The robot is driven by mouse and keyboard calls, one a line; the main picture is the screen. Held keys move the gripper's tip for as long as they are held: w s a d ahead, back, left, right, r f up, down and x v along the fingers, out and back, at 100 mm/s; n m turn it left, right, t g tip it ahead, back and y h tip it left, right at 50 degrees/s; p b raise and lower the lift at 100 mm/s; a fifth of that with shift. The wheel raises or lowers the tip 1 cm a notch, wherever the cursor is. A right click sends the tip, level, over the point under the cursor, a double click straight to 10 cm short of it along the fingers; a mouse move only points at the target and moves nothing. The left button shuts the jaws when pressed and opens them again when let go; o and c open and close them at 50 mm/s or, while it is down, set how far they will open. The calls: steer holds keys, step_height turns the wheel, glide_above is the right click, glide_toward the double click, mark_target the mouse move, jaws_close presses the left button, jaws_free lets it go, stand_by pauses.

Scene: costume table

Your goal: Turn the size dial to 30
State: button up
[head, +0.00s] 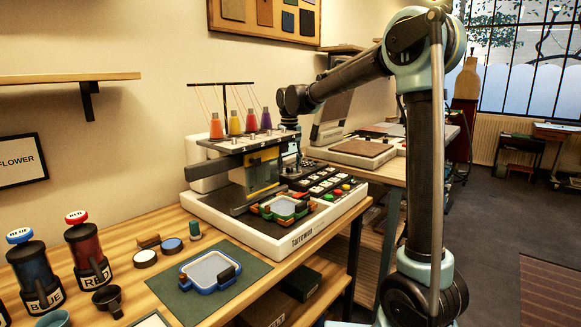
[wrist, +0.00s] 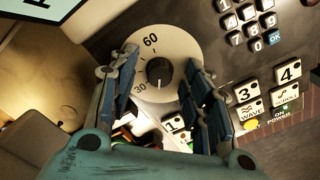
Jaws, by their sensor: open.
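The size dial (wrist: 178,38) is a white disc with a black knob (wrist: 159,71) at its centre, seen in the wrist view. The number 60 is printed at its top and 30 at its lower left. A pale line on the knob seems to point down in the picture, to the right of the 30 mark. My gripper (wrist: 163,65) is open, one finger on each side of the knob. Gaps show between the fingers and the knob. The lower right of the dial is partly hidden by a finger. In the head view the dial is too small to read.
A keypad (wrist: 249,27) and numbered stitch buttons (wrist: 288,72) lie beside the dial. In the head view, the embroidery machine (head: 300,238) carries thread spools, a green hoop (head: 283,209) and coloured buttons. A blue hoop (head: 210,270) lies on a mat to the left.

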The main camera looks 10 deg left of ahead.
jaws_close()
steer(key=shift+m, duration=0.3)
steer(key=m, duration=0.3)
steer(key=shift+m, duration=2.1)
